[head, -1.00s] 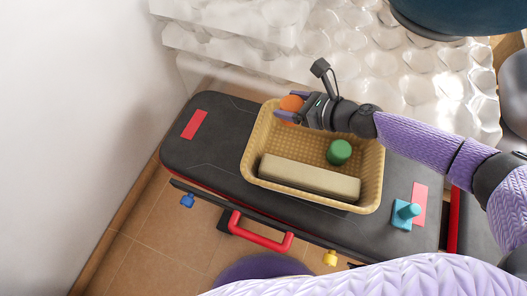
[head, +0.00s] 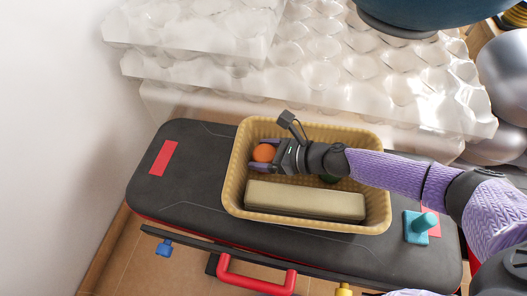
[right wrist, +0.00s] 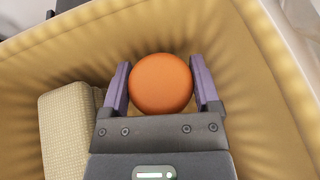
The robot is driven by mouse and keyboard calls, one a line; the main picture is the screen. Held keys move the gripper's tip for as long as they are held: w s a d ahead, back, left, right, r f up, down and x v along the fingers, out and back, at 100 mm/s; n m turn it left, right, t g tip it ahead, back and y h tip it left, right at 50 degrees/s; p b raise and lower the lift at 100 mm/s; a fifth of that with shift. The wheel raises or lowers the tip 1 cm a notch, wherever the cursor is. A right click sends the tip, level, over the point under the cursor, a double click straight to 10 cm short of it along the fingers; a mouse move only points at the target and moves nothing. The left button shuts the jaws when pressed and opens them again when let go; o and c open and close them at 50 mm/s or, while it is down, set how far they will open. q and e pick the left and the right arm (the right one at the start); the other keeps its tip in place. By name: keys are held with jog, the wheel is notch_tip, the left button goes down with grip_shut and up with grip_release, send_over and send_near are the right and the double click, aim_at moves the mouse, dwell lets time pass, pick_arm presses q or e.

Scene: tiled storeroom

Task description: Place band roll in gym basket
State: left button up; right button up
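The band roll (head: 264,152) is a short orange cylinder, seen end-on as a disc in the right wrist view (right wrist: 161,84). My right gripper (head: 267,156) is shut on it, with one purple finger on each side. The gym basket (head: 381,205) is tan and woven and stands on a black bench. The gripper and the roll are inside the basket's outline, near its left end. I cannot tell whether the roll touches the basket floor. My left gripper is not in view.
A long beige block (head: 304,202) lies along the basket's front side. A green cylinder (head: 330,179) in the basket is mostly hidden under my right arm. Translucent bumpy slabs (head: 330,85) lie behind the bench.

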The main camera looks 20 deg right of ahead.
jog(key=shift+o, duration=1.1)
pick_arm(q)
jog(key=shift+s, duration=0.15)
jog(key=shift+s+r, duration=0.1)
pick_arm(e)
jog(key=shift+r, duration=0.35)
pick_arm(q)
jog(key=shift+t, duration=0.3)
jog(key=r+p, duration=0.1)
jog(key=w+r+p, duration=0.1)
jog(key=p, duration=0.1)
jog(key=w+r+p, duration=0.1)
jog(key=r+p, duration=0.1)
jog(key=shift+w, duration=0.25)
pick_arm(e)
jog(key=v, duration=1.2)
jog(key=shift+f, duration=0.15)
